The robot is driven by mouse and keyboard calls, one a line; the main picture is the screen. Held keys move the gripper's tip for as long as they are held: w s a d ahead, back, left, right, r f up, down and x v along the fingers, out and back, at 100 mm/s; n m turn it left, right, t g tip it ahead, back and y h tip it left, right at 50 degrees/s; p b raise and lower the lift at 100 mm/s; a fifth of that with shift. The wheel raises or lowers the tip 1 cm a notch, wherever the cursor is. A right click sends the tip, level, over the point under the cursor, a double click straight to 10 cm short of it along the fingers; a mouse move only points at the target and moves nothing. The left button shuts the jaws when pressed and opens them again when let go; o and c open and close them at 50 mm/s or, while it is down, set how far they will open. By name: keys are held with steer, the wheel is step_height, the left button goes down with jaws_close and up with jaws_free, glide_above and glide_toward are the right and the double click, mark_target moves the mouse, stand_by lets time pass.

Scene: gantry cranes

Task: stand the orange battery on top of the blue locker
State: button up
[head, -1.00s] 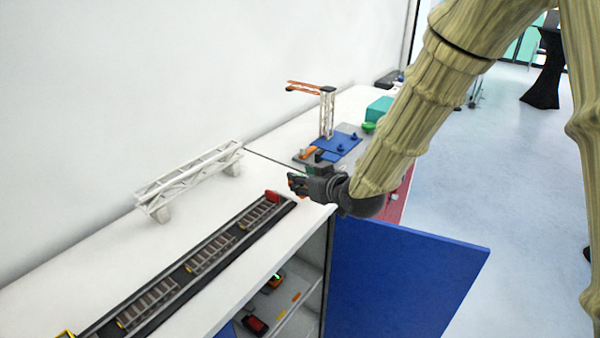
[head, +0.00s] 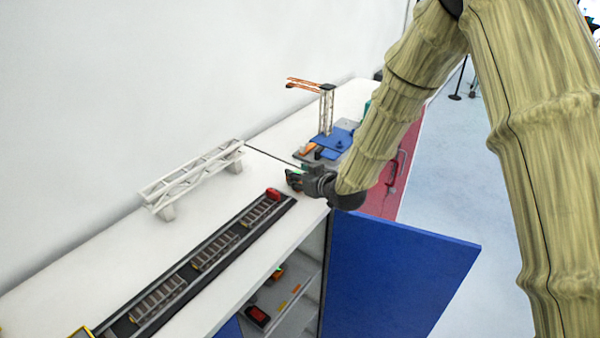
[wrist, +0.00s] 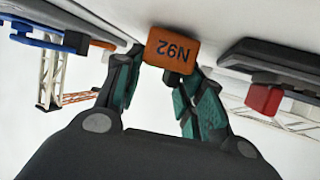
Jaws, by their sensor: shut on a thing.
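The orange battery (wrist: 172,48), marked N92 upside down, is between the green-padded fingers of my gripper (wrist: 168,75) in the wrist view. My gripper (head: 293,180) is shut on it, over the right part of the white top (head: 290,222) of the blue locker. In the wrist view the battery's end is close to the white surface; I cannot tell whether it touches. The battery is mostly hidden by the gripper in the head view. The locker's blue door (head: 395,275) stands open, showing its shelves.
A dark track (head: 190,268) with ladder-like pieces and a red block (head: 273,194) at its end lies left of my gripper. A white truss bridge (head: 192,178) stands behind. A crane (head: 326,108) on a blue base stands beyond. A red-and-black item (head: 257,316) is inside the locker.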

steer(key=shift+f, duration=0.1)
steer(key=shift+f, duration=0.1)
steer(key=o, duration=1.1)
steer(key=shift+o, duration=0.2)
steer(key=shift+s, duration=0.1)
steer(key=shift+d+r, duration=0.1)
steer(key=shift+r, duration=0.1)
steer(key=b+v, duration=0.4)
steer(key=v, duration=0.8)
